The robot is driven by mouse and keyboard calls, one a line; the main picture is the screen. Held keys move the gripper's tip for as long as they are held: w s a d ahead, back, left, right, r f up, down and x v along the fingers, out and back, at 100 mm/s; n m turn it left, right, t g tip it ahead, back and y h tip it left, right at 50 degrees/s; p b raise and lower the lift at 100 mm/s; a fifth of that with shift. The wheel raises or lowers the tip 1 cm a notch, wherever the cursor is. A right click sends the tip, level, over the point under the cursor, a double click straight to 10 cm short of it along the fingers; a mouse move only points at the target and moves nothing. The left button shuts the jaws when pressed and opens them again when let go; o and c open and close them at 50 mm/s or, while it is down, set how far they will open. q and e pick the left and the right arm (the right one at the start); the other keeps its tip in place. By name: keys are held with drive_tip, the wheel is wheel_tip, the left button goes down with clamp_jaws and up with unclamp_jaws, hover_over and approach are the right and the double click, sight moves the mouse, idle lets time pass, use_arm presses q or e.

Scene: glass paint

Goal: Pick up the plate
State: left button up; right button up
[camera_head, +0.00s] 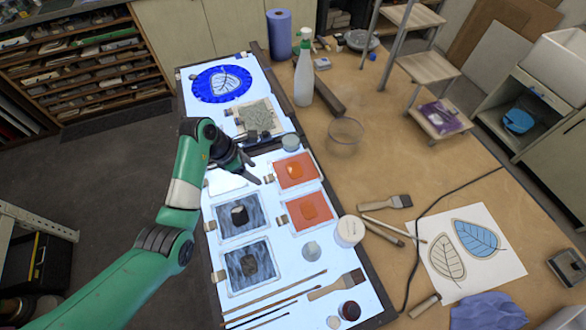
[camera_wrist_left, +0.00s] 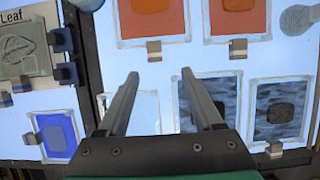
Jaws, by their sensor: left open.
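Several square glass plates lie on the lit panel, and I cannot tell which one the task means. A clear plate (camera_head: 225,182) is partly hidden by my left arm; in the left wrist view this clear plate (camera_wrist_left: 146,112) shows between and below the fingers. Two orange plates (camera_head: 296,170) lie to its right. Two dark streaked plates (camera_head: 248,266) lie nearer the front. A blue plate (camera_wrist_left: 56,134) shows at the lower left of the wrist view. My left gripper (camera_head: 251,172) is open and empty above the panel, beside the orange plates. My right gripper is not in view.
Small clips (camera_wrist_left: 154,51) sit at the plate edges. A round blue leaf piece (camera_head: 222,84) and a grey leaf tile (camera_head: 258,117) lie at the panel's far end. A white spray bottle (camera_head: 303,72), a glass bowl (camera_head: 345,135) and brushes (camera_head: 386,202) stand or lie to the right.

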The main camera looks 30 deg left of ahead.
sight(267, 178)
use_arm(q)
drive_tip(key=shift+x, duration=1.25)
drive_tip(key=b+x, duration=0.1)
drive_tip(key=x, duration=0.1)
drive_tip(key=w+b+x, duration=0.1)
drive_tip(key=x, duration=0.1)
drive_tip(key=shift+a, duration=0.15)
drive_tip(key=shift+w+f, duration=0.15)
drive_tip(key=shift+f, duration=0.3)
clamp_jaws()
drive_tip(key=shift+r, duration=0.1)
